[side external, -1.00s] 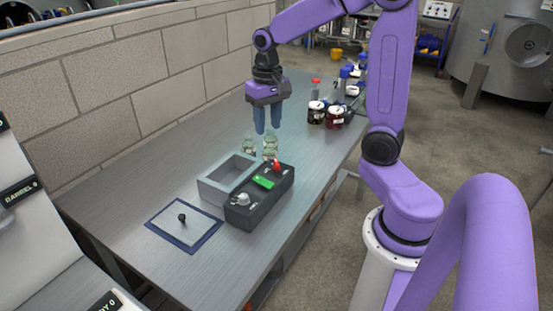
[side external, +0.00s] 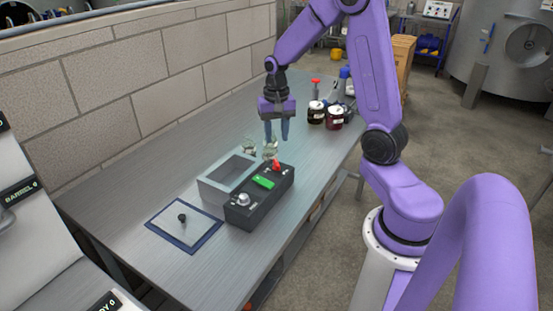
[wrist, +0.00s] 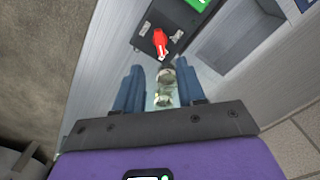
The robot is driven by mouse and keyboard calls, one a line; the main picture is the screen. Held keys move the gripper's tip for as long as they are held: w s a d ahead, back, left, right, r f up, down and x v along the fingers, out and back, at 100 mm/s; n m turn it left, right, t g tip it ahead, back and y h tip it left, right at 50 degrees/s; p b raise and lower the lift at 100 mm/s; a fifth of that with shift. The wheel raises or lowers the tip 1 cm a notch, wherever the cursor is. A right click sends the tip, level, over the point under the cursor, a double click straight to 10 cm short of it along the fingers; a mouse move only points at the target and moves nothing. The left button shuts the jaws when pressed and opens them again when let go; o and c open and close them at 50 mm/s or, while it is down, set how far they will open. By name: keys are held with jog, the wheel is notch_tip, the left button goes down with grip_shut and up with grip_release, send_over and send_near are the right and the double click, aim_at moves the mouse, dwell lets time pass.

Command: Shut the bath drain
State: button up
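A dark control box (side external: 258,197) stands on the steel bench. It carries a red lever (side external: 276,166), a green switch (side external: 263,182) and a pale knob (side external: 243,199). The grey open-topped bath (side external: 213,192) stands against its left side; its inside bottom and drain cannot be made out. In the wrist view, the red lever (wrist: 160,42) lies just ahead of the fingertips, with part of the green switch (wrist: 198,3) at the top edge. My gripper (side external: 277,138) points down, open and empty, above the bench behind the box, apart from the lever.
Small glass jars (side external: 249,148) stand behind the bath, close below my gripper; they show between the fingers in the wrist view (wrist: 162,99). Dark jars with pale lids (side external: 334,118) stand further back. A blue-edged plate with a black knob (side external: 182,218) lies in front. The brick wall borders the left.

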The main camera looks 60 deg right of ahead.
aim_at(277, 162)
notch_tip(277, 162, down, 9)
jog(key=shift+f, duration=0.1)
dwell(0.3)
grip_shut()
